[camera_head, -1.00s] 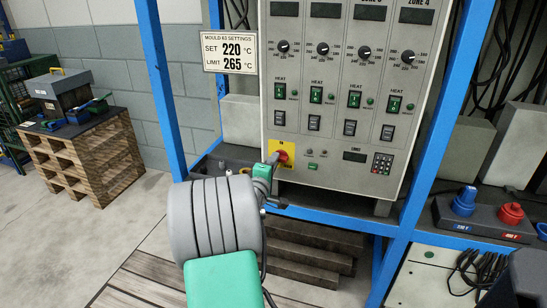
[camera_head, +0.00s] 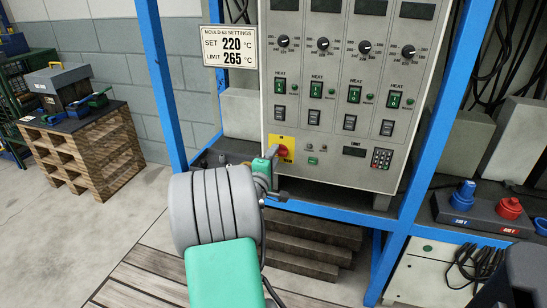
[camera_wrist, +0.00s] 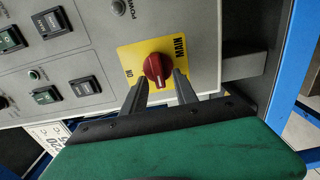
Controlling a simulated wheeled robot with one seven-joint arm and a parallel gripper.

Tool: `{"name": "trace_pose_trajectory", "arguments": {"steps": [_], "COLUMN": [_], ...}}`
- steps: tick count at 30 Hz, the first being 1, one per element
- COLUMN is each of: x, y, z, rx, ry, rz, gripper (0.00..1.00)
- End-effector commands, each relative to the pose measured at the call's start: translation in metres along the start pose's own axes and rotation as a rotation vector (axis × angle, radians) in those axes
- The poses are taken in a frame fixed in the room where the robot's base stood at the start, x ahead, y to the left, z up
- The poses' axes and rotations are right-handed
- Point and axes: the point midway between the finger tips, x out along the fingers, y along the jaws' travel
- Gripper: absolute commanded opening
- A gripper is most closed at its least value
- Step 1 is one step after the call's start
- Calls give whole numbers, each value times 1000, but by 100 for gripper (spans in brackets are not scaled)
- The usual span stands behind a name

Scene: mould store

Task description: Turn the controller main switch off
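The main switch (camera_head: 283,151) is a red knob on a yellow plate at the lower left of the grey controller panel. In the wrist view the knob (camera_wrist: 157,70) shows clearly, with MAIN printed on the plate. Its ridge runs roughly up and down in that picture. My gripper (camera_wrist: 159,77) is open, with one dark finger on each side of the knob's near end. I see a gap beside the knob and cannot tell whether either finger touches it. In the head view my gripper (camera_head: 272,154) is in front of the switch, partly covering the plate.
The controller panel (camera_head: 340,130) carries dials, green heat switches and black rockers. Blue frame posts (camera_head: 162,85) flank it, with a blue rail (camera_head: 350,213) below. Blue and red connectors (camera_head: 510,208) stand at right. A pallet stack (camera_head: 85,150) is at left.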

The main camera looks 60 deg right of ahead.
Motion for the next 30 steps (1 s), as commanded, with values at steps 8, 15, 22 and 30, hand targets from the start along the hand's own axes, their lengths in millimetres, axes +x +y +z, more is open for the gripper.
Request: {"name": "trace_pose_trajectory", "arguments": {"steps": [8,15,22,30], "x": [-3,-46,-77,-78], "y": [1,1,0,0], "z": [-1,-2,-1,0], "rx": [2,0,0,1], "ry": [1,4,2,0], "rz": [0,0,0,0], "gripper": [35,35,35,35]}}
